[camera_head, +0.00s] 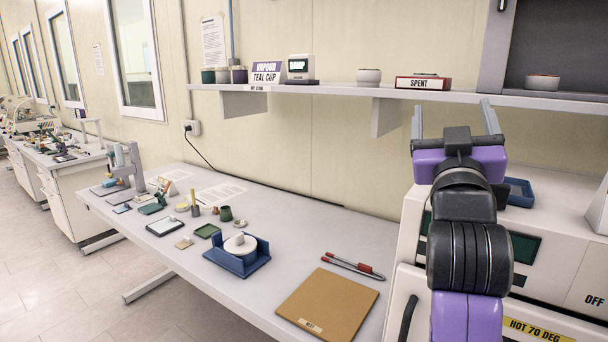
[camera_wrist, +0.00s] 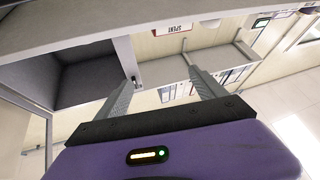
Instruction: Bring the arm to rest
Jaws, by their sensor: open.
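My gripper (camera_head: 454,122) is at the right in the head view, raised in front of the wall shelf and above the white machine. Its two grey fingers point up and stand wide apart with nothing between them. The wrist view also shows my gripper (camera_wrist: 165,88) with its fingers spread and empty. My purple and black arm runs down from it and hides part of the machine. The fingers appear clear of the shelf, though the exact gap is hard to tell.
The shelf (camera_head: 280,92) holds a "SPENT" box (camera_head: 424,83), cups and a small display. The white machine (camera_head: 575,255), marked "HOT 70 DEG", carries a blue tray (camera_head: 519,192).

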